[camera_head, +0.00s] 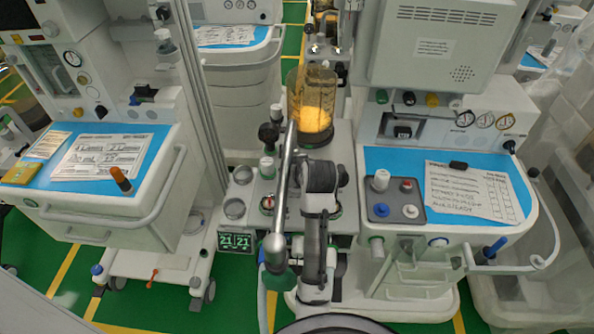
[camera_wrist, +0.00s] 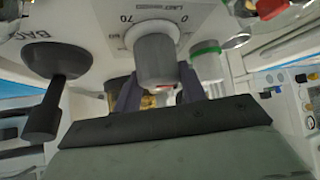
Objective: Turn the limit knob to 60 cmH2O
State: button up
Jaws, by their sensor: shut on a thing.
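The limit knob (camera_wrist: 156,58) is a grey cylinder at the top middle of the wrist view. It stands on a pale panel with printed LIMIT lettering and the numbers 70 and 0 by its rim. The knob's pointer mark cannot be made out, so its exact setting is unclear. My gripper (camera_wrist: 160,88) has its two dark purple fingers on either side of the knob, shut on it. In the head view my arm covers the gripper, and I cannot pick out the limit knob there.
A black lever (camera_wrist: 48,90) beside BAG lettering stands close left of the knob. A white, green-ringed part (camera_wrist: 206,62) stands close right. In the head view, an amber-filled clear canister (camera_head: 311,100) stands behind my arm, and a blue-topped cart (camera_head: 400,158) is to the right.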

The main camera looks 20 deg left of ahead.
jog(key=shift+m, duration=0.3)
jog(key=o, duration=1)
